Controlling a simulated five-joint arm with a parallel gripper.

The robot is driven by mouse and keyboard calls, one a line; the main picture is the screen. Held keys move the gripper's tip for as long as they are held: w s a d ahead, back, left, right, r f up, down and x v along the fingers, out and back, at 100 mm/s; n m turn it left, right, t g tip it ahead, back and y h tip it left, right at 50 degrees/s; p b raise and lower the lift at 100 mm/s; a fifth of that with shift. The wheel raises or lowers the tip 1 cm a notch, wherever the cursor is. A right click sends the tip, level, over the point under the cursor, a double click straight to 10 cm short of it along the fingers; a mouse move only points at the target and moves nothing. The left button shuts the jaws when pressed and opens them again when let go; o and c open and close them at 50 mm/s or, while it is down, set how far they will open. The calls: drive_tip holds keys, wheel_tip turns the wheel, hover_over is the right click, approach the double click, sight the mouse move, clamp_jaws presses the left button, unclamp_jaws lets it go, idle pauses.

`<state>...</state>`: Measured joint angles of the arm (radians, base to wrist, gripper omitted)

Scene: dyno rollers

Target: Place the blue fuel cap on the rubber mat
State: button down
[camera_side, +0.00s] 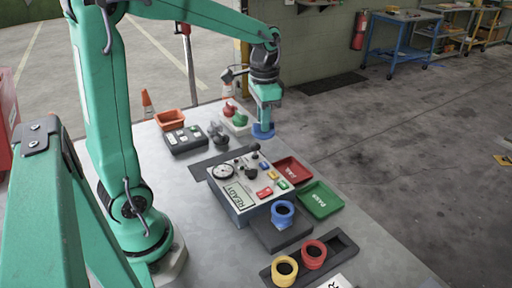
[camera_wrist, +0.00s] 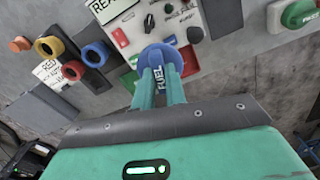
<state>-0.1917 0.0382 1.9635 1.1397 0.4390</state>
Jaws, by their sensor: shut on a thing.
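The blue fuel cap (camera_side: 263,131) is in my gripper (camera_side: 265,118), beyond the control panel in the side view. In the wrist view the cap (camera_wrist: 160,58), lettered FUEL, sits between the fingertips of my gripper (camera_wrist: 160,80), which are shut on it. It appears held above the table; its exact height is hard to tell. A flat dark strip that looks like the rubber mat (camera_side: 205,168) lies left of the panel in the side view, with nothing on its visible part. It seems to show in the wrist view (camera_wrist: 228,16) too, apart from the cap.
The control panel (camera_side: 250,190) with knobs and a READY display stands mid-table. Red (camera_side: 293,168) and green (camera_side: 320,200) trays lie beside it. A stand with red and green caps (camera_side: 235,117) is near the gripper. Blue (camera_side: 283,213), red and yellow rings stand in front.

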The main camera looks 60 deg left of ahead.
drive_tip(key=s+a+n, duration=0.3)
drive_tip(key=a, duration=1.3)
drive_tip(key=shift+s+a+f, duration=0.1)
drive_tip(key=shift+f, duration=2.25)
drive_tip(key=shift+s+a+f, duration=0.1)
drive_tip(key=shift+f, duration=2.3)
drive_tip(key=shift+s+a+f, duration=0.1)
drive_tip(key=shift+f, duration=2.25)
drive_tip(key=shift+f, duration=0.1)
drive_tip(key=shift+f, duration=1.8)
drive_tip(key=shift+f, duration=0.1)
drive_tip(key=c, duration=1.4)
unclamp_jaws()
drive_tip(key=shift+c, duration=0.2)
